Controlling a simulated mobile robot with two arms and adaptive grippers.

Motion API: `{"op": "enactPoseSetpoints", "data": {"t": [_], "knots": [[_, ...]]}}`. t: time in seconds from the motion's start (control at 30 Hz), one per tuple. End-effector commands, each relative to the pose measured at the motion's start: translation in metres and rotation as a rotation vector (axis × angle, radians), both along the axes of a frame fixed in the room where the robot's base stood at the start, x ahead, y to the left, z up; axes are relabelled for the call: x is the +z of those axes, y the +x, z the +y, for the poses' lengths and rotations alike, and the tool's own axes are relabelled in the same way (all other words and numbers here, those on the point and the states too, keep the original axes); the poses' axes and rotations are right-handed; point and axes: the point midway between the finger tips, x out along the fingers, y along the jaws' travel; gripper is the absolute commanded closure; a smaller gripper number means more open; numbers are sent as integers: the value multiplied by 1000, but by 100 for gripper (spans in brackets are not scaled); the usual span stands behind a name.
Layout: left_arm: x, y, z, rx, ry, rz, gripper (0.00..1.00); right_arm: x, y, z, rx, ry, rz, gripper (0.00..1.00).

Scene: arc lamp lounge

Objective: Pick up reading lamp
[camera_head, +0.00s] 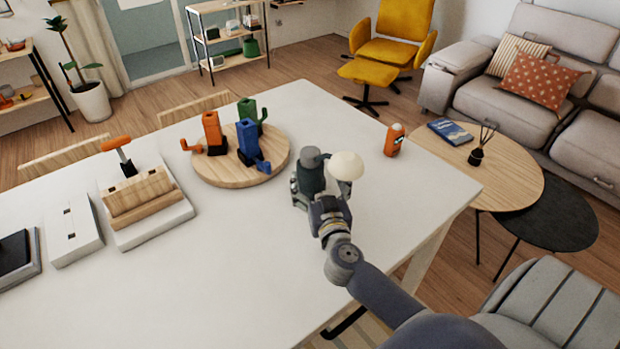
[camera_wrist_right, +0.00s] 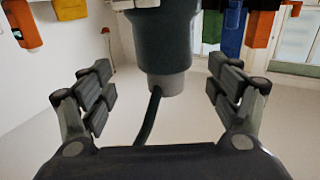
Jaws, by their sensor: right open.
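The reading lamp stands on the white table in front of my right gripper. Its dark grey-green cylindrical body (camera_head: 312,175) is upright, and a cream rounded head (camera_head: 346,166) shows just right of it. In the right wrist view, which looks upside down, the dark body (camera_wrist_right: 168,45) with a grey end and a thin dark cord lies between the two fingers. My right gripper (camera_wrist_right: 166,92) is open, with a visible gap on each side of the body. In the head view the right gripper (camera_head: 316,196) partly hides the lamp's lower part. My left gripper is not in view.
A round wooden board (camera_head: 220,177) carries orange, blue and green pieces left of the lamp. An orange item (camera_head: 394,140) stands near the table's far right edge. A wooden block on a white base (camera_head: 150,228) is at left. The front of the white table (camera_head: 220,290) is clear.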

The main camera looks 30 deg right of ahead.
Motion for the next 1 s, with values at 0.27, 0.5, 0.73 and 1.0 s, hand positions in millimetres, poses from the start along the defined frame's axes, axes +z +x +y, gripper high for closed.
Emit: {"op": "enactPoseSetpoints", "data": {"t": [0.27,0.5,0.73,1.0], "knots": [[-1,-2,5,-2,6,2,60,-2,25,-6,0,1,-3,18],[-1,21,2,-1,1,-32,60,-4,54,-15,0,1,-1,18],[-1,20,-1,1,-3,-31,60,-4,58,-17,1,0,0,18],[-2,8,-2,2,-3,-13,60,-4,57,-17,1,0,0,65]]}}
